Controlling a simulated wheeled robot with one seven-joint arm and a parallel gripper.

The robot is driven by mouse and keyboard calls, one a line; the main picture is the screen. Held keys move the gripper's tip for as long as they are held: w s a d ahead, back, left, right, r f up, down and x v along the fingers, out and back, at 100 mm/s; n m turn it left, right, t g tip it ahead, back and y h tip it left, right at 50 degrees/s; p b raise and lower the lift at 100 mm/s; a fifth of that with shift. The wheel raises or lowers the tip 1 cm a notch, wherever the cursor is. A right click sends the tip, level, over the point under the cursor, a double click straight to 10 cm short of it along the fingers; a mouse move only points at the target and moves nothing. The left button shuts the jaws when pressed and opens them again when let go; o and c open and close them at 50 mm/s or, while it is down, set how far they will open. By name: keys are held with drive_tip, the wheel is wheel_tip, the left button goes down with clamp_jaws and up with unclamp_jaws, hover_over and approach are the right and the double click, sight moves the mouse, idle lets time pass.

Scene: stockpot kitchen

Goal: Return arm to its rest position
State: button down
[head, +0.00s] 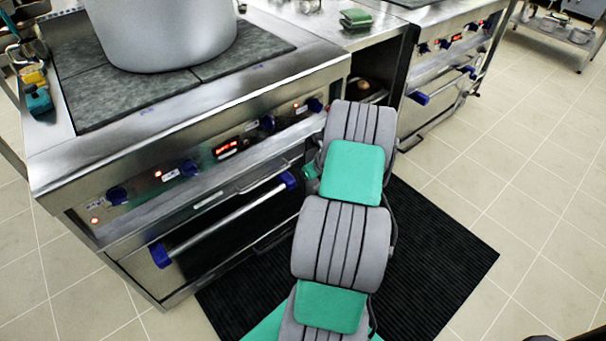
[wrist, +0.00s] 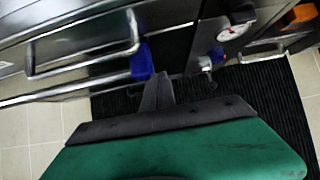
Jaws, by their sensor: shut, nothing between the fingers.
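My arm (head: 340,235), grey with green panels, reaches up from the bottom of the head view in front of the stove. Its far end is beside the stove's right front corner. My gripper's fingers are hidden in the head view. In the wrist view, my gripper (wrist: 160,88) shows as dark fingers close together above a green body, with nothing between them. The fingers point toward the oven front, near a blue handle end (wrist: 141,61). I cannot tell whether they touch it.
The stove (head: 230,150) has knobs and an oven handle (head: 225,220) jutting out. A large stockpot (head: 165,30) stands on top. A second stove (head: 440,70) is to the right. A black mat (head: 440,260) lies below, with open tiled floor (head: 530,190) at right.

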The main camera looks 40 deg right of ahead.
drive_tip(key=a+r+n+g+y+p, duration=0.1)
drive_tip(key=a+r+n+p, duration=0.4)
drive_tip(key=a+r+n, duration=0.7)
drive_tip(key=a+r+n+g+p, duration=0.1)
drive_tip(key=a+r+n+p, duration=0.45)
drive_tip(key=a+r, duration=0.75)
drive_tip(key=s+a+r+n+g+p, duration=0.2)
drive_tip(key=s+a+r+n+p, duration=0.5)
drive_tip(key=s+a+r+n, duration=0.6)
wheel_tip(320, 180, up, 4)
drive_tip(key=s+n, duration=0.1)
drive_tip(key=n, duration=0.5)
drive_tip(key=shift+s+f, duration=0.15)
drive_tip(key=shift+f, duration=0.1)
drive_tip(key=shift+a+n, duration=0.1)
drive_tip(key=shift+n, duration=0.15)
